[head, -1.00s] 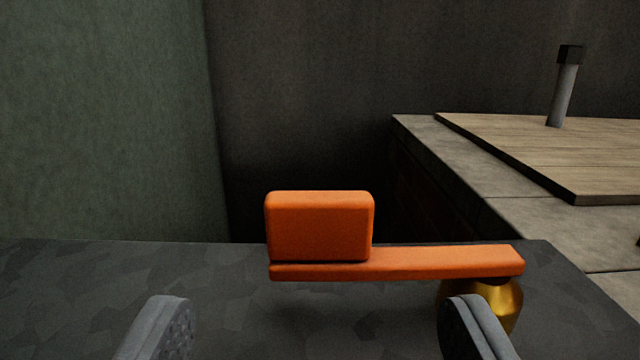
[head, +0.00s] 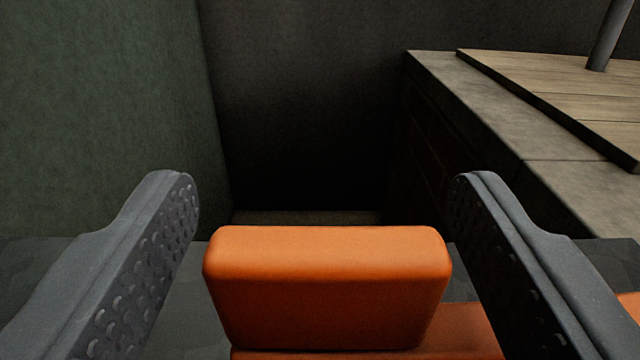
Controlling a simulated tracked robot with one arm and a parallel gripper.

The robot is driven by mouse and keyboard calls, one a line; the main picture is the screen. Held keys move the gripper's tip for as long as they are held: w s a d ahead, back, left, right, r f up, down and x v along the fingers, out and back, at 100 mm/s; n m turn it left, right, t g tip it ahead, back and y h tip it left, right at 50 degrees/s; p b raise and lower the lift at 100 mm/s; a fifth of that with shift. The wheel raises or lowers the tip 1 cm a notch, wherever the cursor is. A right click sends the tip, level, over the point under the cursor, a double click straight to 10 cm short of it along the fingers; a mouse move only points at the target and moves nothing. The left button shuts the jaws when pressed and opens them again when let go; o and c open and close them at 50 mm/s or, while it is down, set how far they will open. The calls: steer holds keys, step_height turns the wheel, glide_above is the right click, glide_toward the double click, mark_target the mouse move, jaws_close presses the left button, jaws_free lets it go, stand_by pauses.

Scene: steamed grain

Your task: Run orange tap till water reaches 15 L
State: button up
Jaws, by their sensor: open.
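The orange tap handle shows close up, with its raised orange block (head: 328,285) at the bottom middle of the view. Its flat orange lever (head: 465,335) runs from under the block toward the lower right and is partly hidden by my right finger. My gripper (head: 325,195) is open, with one finger on each side of the block. There is a gap between the block and the left finger, and a narrower one on the right. The brass part of the tap is out of view. No water or level mark shows.
A grey mottled surface (head: 180,310) lies behind and below the handle. A stone ledge (head: 480,110) with a wooden board (head: 560,85) and a grey post (head: 608,35) stands at the right. A green wall (head: 95,110) is at the left, with a dark recess between.

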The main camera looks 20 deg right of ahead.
steer(key=shift+w, duration=0.15)
steer(key=c, duration=1.2)
steer(key=shift+a, duration=0.1)
steer(key=shift+c, duration=1)
steer(key=shift+a, duration=0.1)
